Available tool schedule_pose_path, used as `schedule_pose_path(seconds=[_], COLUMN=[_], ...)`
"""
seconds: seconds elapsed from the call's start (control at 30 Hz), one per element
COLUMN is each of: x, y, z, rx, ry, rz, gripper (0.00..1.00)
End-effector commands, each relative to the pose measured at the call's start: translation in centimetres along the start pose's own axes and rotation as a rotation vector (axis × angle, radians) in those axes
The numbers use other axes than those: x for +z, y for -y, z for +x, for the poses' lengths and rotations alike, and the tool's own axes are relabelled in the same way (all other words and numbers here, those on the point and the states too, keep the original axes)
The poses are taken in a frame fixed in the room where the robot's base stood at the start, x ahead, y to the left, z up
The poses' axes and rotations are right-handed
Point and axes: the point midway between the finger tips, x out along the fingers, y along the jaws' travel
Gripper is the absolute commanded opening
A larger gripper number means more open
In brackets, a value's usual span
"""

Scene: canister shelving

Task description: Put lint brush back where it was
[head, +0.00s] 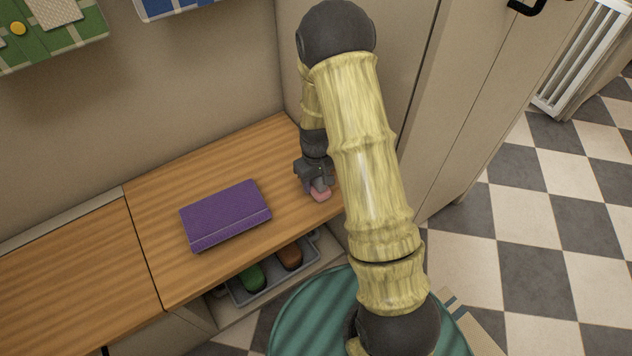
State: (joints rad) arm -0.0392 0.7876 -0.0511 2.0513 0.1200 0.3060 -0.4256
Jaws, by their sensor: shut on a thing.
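My gripper (319,184) points down over the right end of the wooden counter. It is shut on a small pink thing (321,195), which I take to be the lint brush. Only a little of it shows below the fingers, and my arm stands close in front on the right. I cannot tell whether it touches the counter. Below the counter's front edge, a grey tray (241,291) holds a green item (252,278) and a brown item (290,257).
A purple notebook (226,214) lies on the counter (165,185) left of my gripper. A tall cabinet (465,110) stands at the right. The wall is behind the counter, with green (50,35) and blue boxes above. Checkered floor is open at right.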

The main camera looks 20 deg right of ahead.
Motion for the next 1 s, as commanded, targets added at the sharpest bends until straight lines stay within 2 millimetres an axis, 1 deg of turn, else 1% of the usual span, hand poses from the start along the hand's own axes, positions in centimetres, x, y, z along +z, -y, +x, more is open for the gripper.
schedule_pose_path(seconds=[0.17, 0.3, 0.33, 0.4, 0.43, 0.77, 0.87, 1.0], x=[0.0, 0.0, 0.0, 0.0, 0.0, 0.0, 0.0, -0.1], y=[0.0, 0.0, 0.0, 0.0, 0.0, 0.0, 0.0, 0.0], z=[-0.1, 0.2, 0.1, 0.1, 0.1, -0.1, -0.9, -3.0], rx=[0.000, 0.000, 0.000, 0.000, 0.000, 0.000, 0.000, 0.001], ry=[-0.001, 0.000, -0.001, -0.001, -0.001, -0.001, -0.002, -0.003], rz=[0.000, 0.000, 0.000, 0.000, 0.000, 0.000, 0.000, 0.000], gripper=[0.27, 0.27, 0.49, 0.63, 0.67, 0.67, 0.67, 0.67])
